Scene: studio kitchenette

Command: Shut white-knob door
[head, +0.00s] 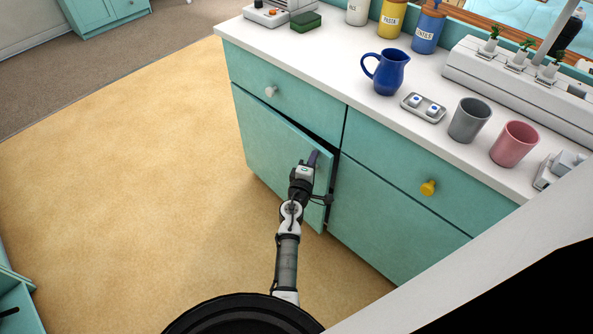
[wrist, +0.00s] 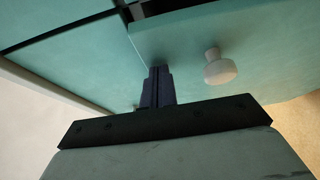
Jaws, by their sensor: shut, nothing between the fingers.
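The white-knob door (head: 275,145) is the teal lower-left cabinet door. It stands slightly ajar, with a dark gap along its top and right edge. Its white knob (wrist: 219,68) shows in the wrist view, right of my fingers; in the head view my arm seems to hide it. My gripper (head: 313,158) is at the door's upper right, near its free edge. In the wrist view my gripper (wrist: 156,78) is shut and empty, its fingertips over the door's edge beside the gap. I cannot tell whether they touch the door.
A drawer with a pale knob (head: 271,91) sits above the door, and a yellow-knob front (head: 428,188) is to the right. The white counter (head: 335,60) above holds a blue jug (head: 386,72), cups and canisters. The tan floor (head: 130,170) to the left is clear.

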